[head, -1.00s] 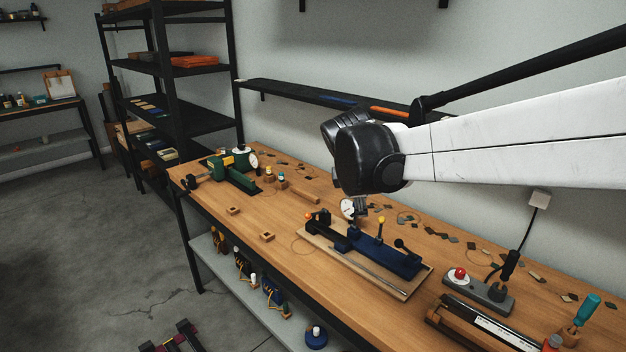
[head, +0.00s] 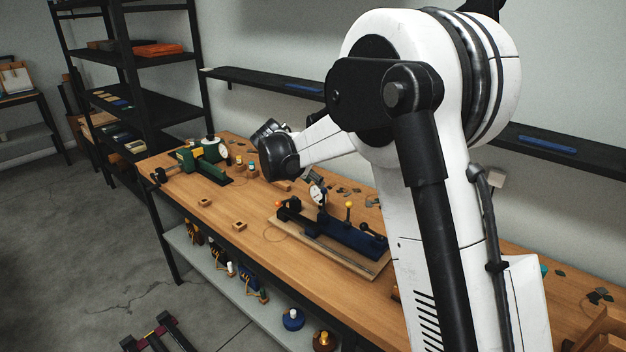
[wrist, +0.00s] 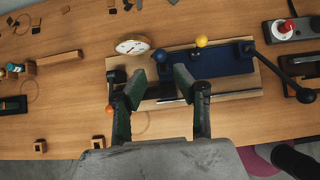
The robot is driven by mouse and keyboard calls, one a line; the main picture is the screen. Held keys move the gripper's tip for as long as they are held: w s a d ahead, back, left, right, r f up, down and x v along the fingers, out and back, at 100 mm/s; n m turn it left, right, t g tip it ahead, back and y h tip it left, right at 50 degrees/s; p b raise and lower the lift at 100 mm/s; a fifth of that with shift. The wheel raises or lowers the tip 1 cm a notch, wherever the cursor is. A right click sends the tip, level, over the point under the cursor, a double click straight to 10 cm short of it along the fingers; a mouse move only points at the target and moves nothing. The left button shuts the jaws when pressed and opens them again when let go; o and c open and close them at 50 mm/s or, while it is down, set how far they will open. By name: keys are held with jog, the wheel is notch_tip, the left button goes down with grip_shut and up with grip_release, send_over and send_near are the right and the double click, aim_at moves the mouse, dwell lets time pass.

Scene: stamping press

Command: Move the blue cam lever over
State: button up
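The blue fixture (wrist: 222,62) lies on a wooden board (wrist: 240,97) on the bench; it also shows in the head view (head: 345,235). A yellow-knobbed lever (wrist: 201,41) stands at its back edge. A black arm with a ball end (wrist: 306,96) reaches from its right end. An orange knob (wrist: 109,110) is at the left end. In the head view the fingers are not clear.
A round dial gauge (wrist: 132,47) stands behind the fixture's left end. A control box with a red button (wrist: 284,27) is at the right. A green tool (head: 205,165) and small wooden blocks (head: 239,225) are at the left. The bench front has bare wood.

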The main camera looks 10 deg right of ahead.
aim_at(322, 190)
jog(key=b+x, duration=0.1)
jog(key=x, duration=0.6)
jog(key=shift+w+f, duration=0.1)
jog(key=shift+d+f, duration=0.1)
jog(key=shift+d, duration=0.05)
jog(key=shift+c, duration=0.8)
jog(key=c, duration=0.5)
jog(key=shift+c, duration=0.3)
jog(key=shift+o, duration=0.2)
jog(key=shift+s+a+f+b, duration=0.15)
jog(key=shift+s+a+b, duration=0.5)
jog(key=shift+a, duration=0.4)
jog(key=shift+s, duration=0.1)
jog(key=shift+c, duration=0.2)
